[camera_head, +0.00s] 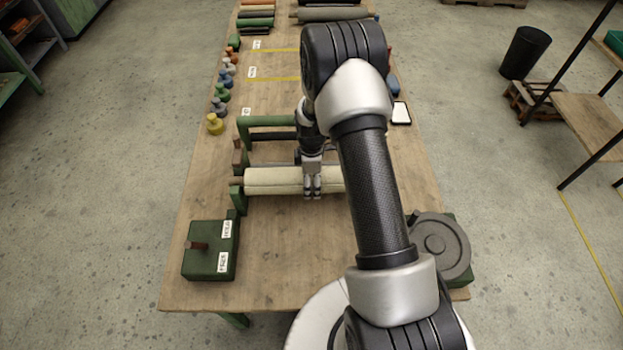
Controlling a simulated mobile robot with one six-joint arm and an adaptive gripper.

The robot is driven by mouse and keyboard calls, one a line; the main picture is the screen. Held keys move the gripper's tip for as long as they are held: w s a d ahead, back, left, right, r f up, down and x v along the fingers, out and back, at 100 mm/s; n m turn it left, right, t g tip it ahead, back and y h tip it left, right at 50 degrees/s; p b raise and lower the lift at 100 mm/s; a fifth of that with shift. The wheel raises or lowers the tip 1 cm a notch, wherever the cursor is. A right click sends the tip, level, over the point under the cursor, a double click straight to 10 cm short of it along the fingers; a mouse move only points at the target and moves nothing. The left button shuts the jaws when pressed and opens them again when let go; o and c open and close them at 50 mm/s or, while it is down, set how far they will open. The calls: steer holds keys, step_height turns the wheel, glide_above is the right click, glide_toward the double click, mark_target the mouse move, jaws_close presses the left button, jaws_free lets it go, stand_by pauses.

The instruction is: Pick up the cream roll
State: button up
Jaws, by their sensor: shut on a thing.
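The right end of the roll is hidden behind my arm. I cannot tell whether the roll is clear of its support.
A green box (210,249) stands front left, and a grey disc (438,246) front right. Several coloured knobbed pieces (219,108) line the left edge. More rolls (332,14) lie at the far end.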

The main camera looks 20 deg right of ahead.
steer(key=shift+w+r, duration=0.15)
steer(key=shift+w+d+r, duration=0.1)
steer(key=shift+r, duration=0.5)
step_height(320, 180, up, 19)
steer(key=p, duration=0.2)
steer(key=shift+f+p, duration=0.15)
steer(key=shift+p, duration=0.2)
